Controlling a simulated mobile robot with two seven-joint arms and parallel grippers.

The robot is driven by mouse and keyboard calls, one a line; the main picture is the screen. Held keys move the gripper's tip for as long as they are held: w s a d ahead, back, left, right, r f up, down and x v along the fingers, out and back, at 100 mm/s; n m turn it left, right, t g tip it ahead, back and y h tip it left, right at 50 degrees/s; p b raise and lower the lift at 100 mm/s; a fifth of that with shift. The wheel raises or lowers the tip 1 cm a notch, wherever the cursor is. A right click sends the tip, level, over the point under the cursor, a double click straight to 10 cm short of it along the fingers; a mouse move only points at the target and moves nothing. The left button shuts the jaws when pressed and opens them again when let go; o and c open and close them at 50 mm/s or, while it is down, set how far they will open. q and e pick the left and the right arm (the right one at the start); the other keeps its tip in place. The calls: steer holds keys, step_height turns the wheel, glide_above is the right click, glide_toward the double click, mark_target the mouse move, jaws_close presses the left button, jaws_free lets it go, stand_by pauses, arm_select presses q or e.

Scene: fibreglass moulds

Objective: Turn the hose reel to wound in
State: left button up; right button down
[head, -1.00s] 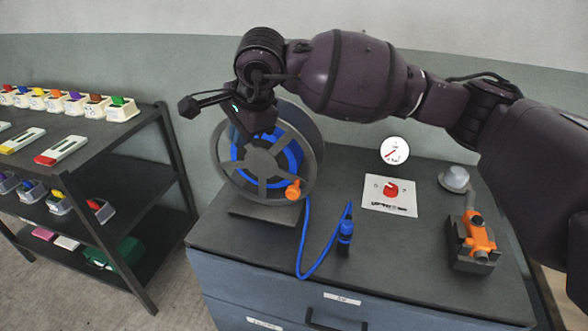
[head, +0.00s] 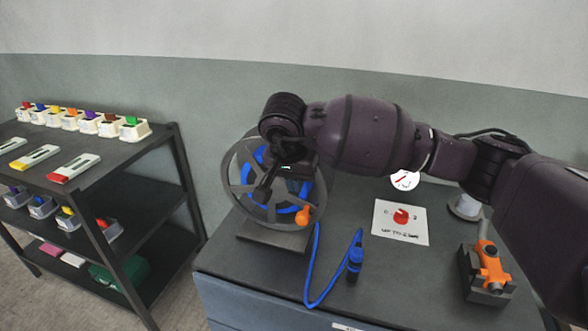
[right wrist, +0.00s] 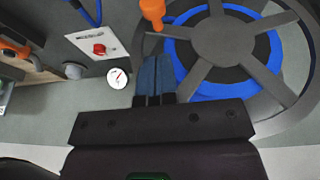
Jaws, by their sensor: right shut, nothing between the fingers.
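The hose reel (head: 236,190) is a grey spoked wheel on a dark base, with blue hose on its drum and an orange crank knob (head: 304,216) at its lower right. A length of blue hose (head: 318,270) runs off the reel to a blue nozzle (head: 355,262) on the cabinet top. My right gripper (head: 263,194) is shut and empty at the reel's face, left of the knob. In the right wrist view its fingertips (right wrist: 156,60) lie beside the reel rim, just short of the orange knob (right wrist: 152,12). My left gripper is out of view.
A white card with a red knob (head: 401,217), a gauge (head: 405,180), a grey dome (head: 466,207) and an orange tool in a dark holder (head: 489,268) are on the right. A shelf rack (head: 150,150) with several coloured items stands left.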

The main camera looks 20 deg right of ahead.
mark_target(300, 214)
steer(key=x, duration=0.5)
steer(key=s+x, duration=0.1)
steer(key=x, duration=0.1)
steer(key=shift+a+f, duration=0.1)
steer(key=shift+f, duration=0.35)
steer(key=shift+w, duration=0.1)
